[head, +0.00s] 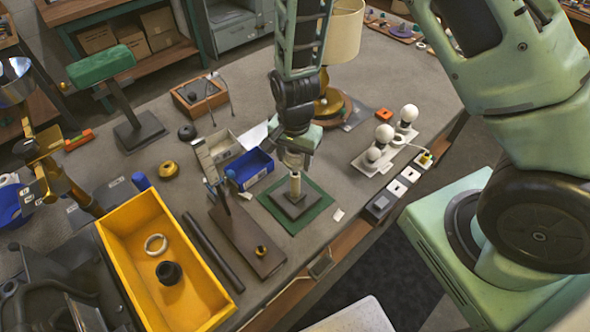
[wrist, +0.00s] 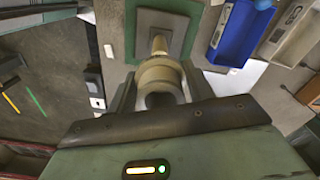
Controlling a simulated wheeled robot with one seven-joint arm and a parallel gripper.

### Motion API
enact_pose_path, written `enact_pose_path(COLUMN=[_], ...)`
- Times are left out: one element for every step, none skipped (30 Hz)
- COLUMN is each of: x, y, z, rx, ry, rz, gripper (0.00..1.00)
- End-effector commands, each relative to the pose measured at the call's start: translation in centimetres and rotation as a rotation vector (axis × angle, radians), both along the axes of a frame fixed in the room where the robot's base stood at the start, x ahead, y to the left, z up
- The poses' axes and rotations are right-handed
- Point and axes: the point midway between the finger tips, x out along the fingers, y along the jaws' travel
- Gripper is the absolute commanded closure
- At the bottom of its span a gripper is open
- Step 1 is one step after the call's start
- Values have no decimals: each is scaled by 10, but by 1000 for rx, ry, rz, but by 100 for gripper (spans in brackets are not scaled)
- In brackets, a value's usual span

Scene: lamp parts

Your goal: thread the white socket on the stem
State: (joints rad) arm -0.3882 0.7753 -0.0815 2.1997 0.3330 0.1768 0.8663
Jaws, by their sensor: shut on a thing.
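The cream-white socket (wrist: 160,75) is between the fingers of my gripper (wrist: 157,88) in the wrist view, and the gripper is shut on it. In the head view my gripper (head: 295,158) is right above the stem (head: 295,185), which stands upright on a dark square base (head: 300,207) on a green mat. In the wrist view the stem's narrow tip (wrist: 159,45) shows just beyond the socket, roughly in line with it. I cannot tell whether the socket touches the stem or is around it. The socket is mostly hidden by the gripper in the head view.
A blue bin (head: 249,168) and a grey bin (head: 218,152) stand close left of the mat. A brown board (head: 250,238) with an upright rod lies nearer. A bulb rack (head: 385,150) is to the right. A yellow tray (head: 140,232) holds a white ring and a black ring.

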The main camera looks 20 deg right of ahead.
Motion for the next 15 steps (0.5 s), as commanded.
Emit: enact_pose_path(x=[0, 0, 0, 0, 0, 0, 0, 0, 0, 0, 0, 0, 0, 0, 0], y=[0, 0, 0, 0, 0, 0, 0, 0, 0, 0, 0, 0, 0, 0, 0], z=[0, 0, 0, 0, 0, 0, 0, 0, 0, 0, -1, -1, -2, -2, -3], rx=[0, 0, 0, 0, 0, 0, 0, 0, 0, 0, 0, 0, 0, 0, 0], ry=[0, 0, 0, 0, 0, 0, 0, 0, 0, 0, 0, 0, 0, 0, 0], rz=[0, 0, 0, 0, 0, 0, 0, 0, 0, 0, 0, 0, 0, 0, 0], gripper=[71, 71, 71, 71, 71, 71, 71, 71, 71, 71, 71, 71, 71, 71, 71])
